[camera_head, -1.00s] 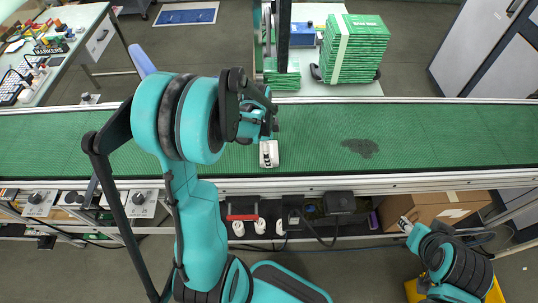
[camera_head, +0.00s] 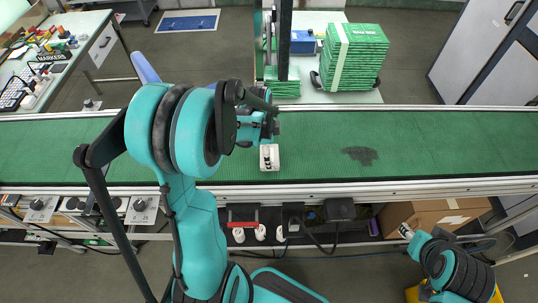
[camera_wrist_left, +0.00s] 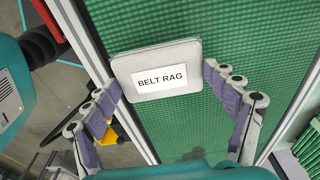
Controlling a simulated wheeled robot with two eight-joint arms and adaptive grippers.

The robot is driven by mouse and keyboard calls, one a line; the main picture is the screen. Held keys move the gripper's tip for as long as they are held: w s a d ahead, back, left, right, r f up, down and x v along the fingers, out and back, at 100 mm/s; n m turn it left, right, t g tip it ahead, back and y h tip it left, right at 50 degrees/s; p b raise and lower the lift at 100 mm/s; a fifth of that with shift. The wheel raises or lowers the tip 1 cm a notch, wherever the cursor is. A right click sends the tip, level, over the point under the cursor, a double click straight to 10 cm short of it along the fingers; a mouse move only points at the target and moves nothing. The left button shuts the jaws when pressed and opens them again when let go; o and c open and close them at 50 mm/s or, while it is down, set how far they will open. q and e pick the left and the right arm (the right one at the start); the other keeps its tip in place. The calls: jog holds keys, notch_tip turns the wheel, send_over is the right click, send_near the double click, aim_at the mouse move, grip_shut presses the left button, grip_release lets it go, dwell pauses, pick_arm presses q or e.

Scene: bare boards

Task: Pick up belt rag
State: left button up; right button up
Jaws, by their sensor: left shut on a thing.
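The belt rag (camera_wrist_left: 165,57) is a flat, light grey pad with a white label reading BELT RAG. It also shows in the head view (camera_head: 269,163) as a small pale piece over the green conveyor belt (camera_head: 450,145). My left gripper (camera_wrist_left: 160,78) is shut on the rag, with one purple-grey finger at each side edge. Its hand shows in the head view (camera_head: 268,146), just behind the rag. I cannot tell how far the rag is above the belt. My right gripper (camera_head: 405,230) hangs low at the lower right, away from the rag; its jaw state is unclear.
A dark stain (camera_head: 361,155) lies on the belt right of the rag. Metal rails (camera_head: 420,188) edge the belt. A stack of green packs (camera_head: 353,58) stands behind it. A cardboard box (camera_head: 430,217) sits below, near my right arm. The belt's right half is otherwise clear.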

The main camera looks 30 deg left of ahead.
pick_arm(q)
notch_tip(320, 180, up, 2)
jog(key=shift+r+p, duration=0.25)
jog(key=shift+p, duration=0.1)
jog(key=d+r+p, duration=0.2)
jog(key=d+r, duration=0.4)
jog(key=d, duration=0.5)
jog(key=shift+d, duration=0.35)
jog(key=shift+r, duration=0.1)
jog(key=o, duration=0.4)
jog(key=shift+c, duration=0.2)
jog(key=c, duration=0.3)
jog(key=shift+c, duration=0.2)
